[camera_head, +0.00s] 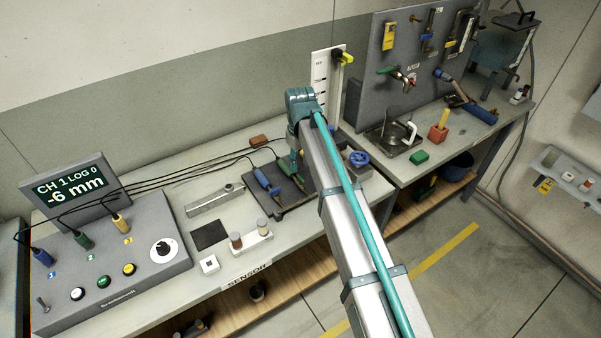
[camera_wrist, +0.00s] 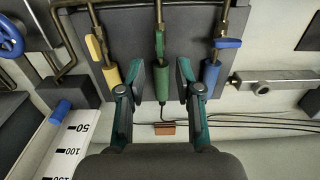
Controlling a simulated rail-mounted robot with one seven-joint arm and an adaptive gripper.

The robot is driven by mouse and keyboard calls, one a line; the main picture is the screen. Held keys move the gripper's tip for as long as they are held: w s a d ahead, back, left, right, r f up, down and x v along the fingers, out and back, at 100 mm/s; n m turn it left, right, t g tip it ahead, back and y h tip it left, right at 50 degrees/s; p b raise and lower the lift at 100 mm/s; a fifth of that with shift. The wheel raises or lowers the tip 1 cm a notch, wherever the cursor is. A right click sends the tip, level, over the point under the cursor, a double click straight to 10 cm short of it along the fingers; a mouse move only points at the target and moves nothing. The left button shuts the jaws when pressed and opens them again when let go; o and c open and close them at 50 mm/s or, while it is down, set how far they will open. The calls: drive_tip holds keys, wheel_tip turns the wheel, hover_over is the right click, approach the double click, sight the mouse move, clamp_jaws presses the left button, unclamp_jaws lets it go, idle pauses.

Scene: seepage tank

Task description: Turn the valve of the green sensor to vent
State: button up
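In the wrist view three sensors hang on pipes on a dark plate. The green sensor (camera_wrist: 162,84) is in the middle, with its green valve handle (camera_wrist: 159,45) lying along its pipe. My gripper (camera_wrist: 160,92) is open, its two fingers on either side of the green sensor, with gaps and no contact visible. The handle lies beyond the fingertips in the picture. In the head view my gripper (camera_head: 294,160) is over the sensor plate, and the green sensor (camera_head: 284,170) shows beside it; its valve is too small to read there.
Beside the green sensor are a yellow sensor with a yellow handle (camera_wrist: 94,48) along its pipe and a blue sensor with a blue handle (camera_wrist: 228,43) crosswise. A blue wheel (camera_wrist: 10,36) and scale (camera_wrist: 72,150) stand left. The console display (camera_head: 70,188) reads CH 1, -6 mm.

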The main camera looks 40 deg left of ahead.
sight(301, 178)
drive_tip(key=shift+f+p, duration=0.85)
drive_tip(key=shift+f, duration=2.25)
clamp_jaws()
